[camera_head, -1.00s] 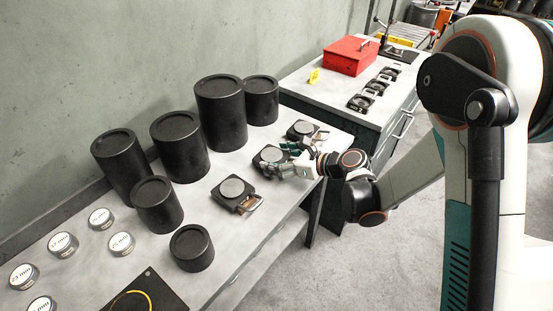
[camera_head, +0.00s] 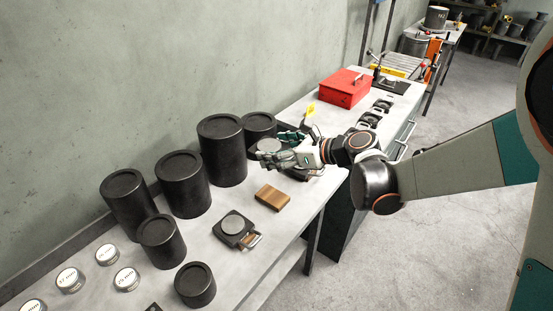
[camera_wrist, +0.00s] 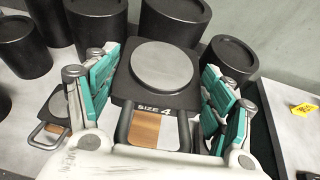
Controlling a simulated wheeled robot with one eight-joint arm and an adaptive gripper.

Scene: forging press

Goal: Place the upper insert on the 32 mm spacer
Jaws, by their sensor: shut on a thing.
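My gripper (camera_head: 283,152) is shut on a black square insert with a grey round disc (camera_wrist: 162,66), marked "SIZE 4", with a handle frame. It holds the insert (camera_head: 268,147) above the bench, behind a bare wooden block (camera_head: 272,196). In the wrist view the green fingers flank the insert on both sides. A second, similar insert (camera_head: 233,228) lies on the bench nearer the front. A third (camera_head: 304,172) is mostly hidden behind my gripper. Several round silver discs with white mm labels, such as this one (camera_head: 126,279), lie at lower left. I cannot read 32 mm on any.
Several black cylinders (camera_head: 222,150) of different heights stand along the wall side of the bench. The bench (camera_head: 238,275) is clear around its front edge. A red box (camera_head: 345,88) and small black fixtures (camera_head: 369,121) stand on a farther cabinet. A yellow tag (camera_wrist: 304,109) shows at right.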

